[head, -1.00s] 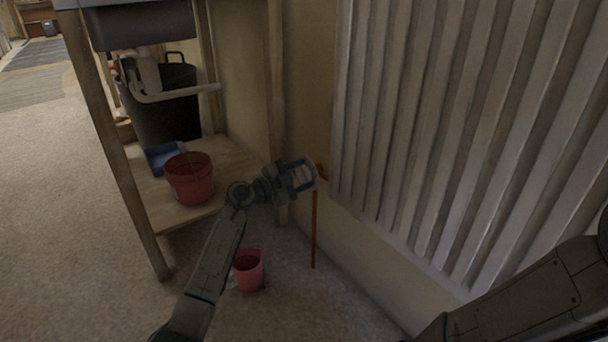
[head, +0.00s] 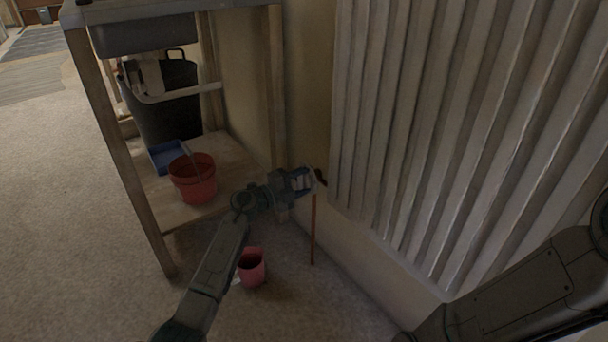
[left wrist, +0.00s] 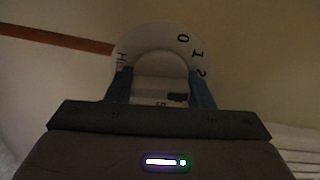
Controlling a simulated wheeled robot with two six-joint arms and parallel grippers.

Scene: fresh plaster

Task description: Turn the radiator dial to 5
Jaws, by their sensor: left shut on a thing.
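The radiator dial (left wrist: 150,42) is a pale round knob in the left wrist view. The figures 0, 1 and 2 show down its right side, more marks at its left edge, and what looks like a 5 low down between the fingers. My left gripper (left wrist: 162,88) is shut on the dial, one blue finger on each side. In the head view, my left gripper (head: 304,181) is at the radiator's lower left corner and largely hides the dial. The white ribbed radiator (head: 430,130) fills the right. My right gripper is out of view; only its arm shows.
A thin copper pipe (head: 313,232) runs down to the floor below the dial. A wooden sink stand (head: 148,205) is at left, with a red bucket (head: 193,180) and blue tray (head: 168,157) on its shelf. A pink bucket (head: 251,268) stands on the floor beside my left arm.

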